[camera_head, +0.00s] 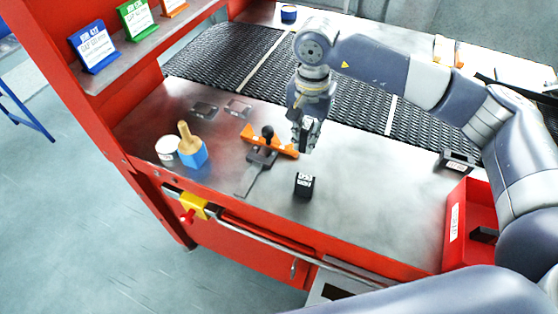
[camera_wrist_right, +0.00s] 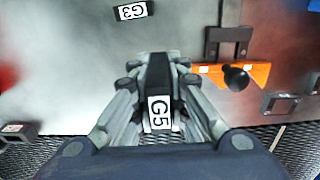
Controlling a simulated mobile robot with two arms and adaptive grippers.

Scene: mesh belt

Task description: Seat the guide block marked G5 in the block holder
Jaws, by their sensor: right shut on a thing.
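My right gripper (camera_head: 306,142) is shut on the black guide block G5 and holds it above the steel bench top. In the right wrist view, the block's white G5 label (camera_wrist_right: 159,113) shows between the fingers (camera_wrist_right: 157,85). A small dark open-topped holder (camera_head: 456,163) with a white label sits at the bench's right side, by the mesh belt. It also shows at the left of the right wrist view (camera_wrist_right: 26,137). Its label is too small to read. The held block is well apart from it. My left gripper is not in view.
A black block marked G3 (camera_head: 304,187) stands on the bench in front of my gripper. An orange fixture with a black knob (camera_head: 268,133) lies left. A red bin (camera_head: 457,220) stands at right. A wooden-handled blue tool (camera_head: 193,152) is at left. The bench's middle right is clear.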

